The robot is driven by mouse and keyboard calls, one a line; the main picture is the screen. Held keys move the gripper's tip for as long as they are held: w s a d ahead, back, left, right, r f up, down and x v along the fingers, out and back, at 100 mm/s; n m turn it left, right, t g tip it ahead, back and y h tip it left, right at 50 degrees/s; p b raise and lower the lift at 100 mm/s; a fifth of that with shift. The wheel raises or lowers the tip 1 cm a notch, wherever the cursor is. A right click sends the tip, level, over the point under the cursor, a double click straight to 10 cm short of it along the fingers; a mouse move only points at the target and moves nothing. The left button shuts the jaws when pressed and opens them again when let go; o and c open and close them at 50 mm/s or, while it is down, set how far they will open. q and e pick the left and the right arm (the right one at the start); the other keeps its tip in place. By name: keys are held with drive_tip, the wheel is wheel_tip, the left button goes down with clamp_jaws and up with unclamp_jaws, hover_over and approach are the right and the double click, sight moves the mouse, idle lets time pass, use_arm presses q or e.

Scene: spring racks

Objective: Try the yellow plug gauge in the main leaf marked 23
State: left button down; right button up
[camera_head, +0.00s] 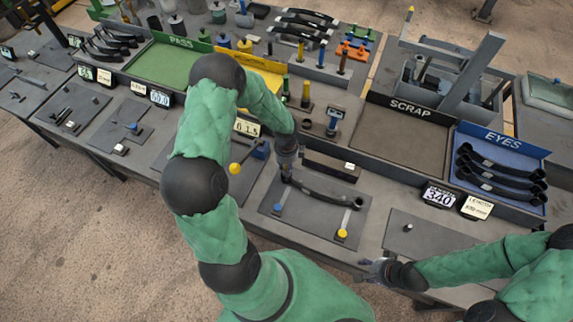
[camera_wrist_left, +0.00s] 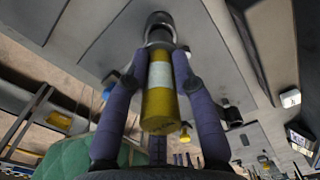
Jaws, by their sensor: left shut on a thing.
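The yellow plug gauge (camera_wrist_left: 160,100), with a pale band round its middle, is held between the two fingers of my left gripper (camera_wrist_left: 160,75) in the left wrist view. Its far end meets a dark, ring-like end; I cannot tell whether it is inside. In the head view my left gripper (camera_head: 287,165) points down at the left end of a dark curved leaf (camera_head: 325,190) on a grey plate, and hides most of the gauge. I cannot read a 23 on the leaf. My right gripper (camera_head: 376,269) is low at the table's front edge, its fingers too small to judge.
A brown SCRAP tray (camera_head: 404,112) and a blue EYES tray (camera_head: 539,152) holding several dark leaves stand to the right. A green PASS tray (camera_head: 150,77) is at left. A yellow-ended pin (camera_head: 342,234) and a blue-ended pin (camera_head: 278,208) are on the plate around the leaf.

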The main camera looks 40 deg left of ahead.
use_arm(q)
drive_tip(key=shift+r+p, duration=0.9)
drive_tip(key=shift+r, duration=0.4)
drive_tip(key=shift+r+p, duration=1.65)
drive_tip(key=shift+r, duration=0.35)
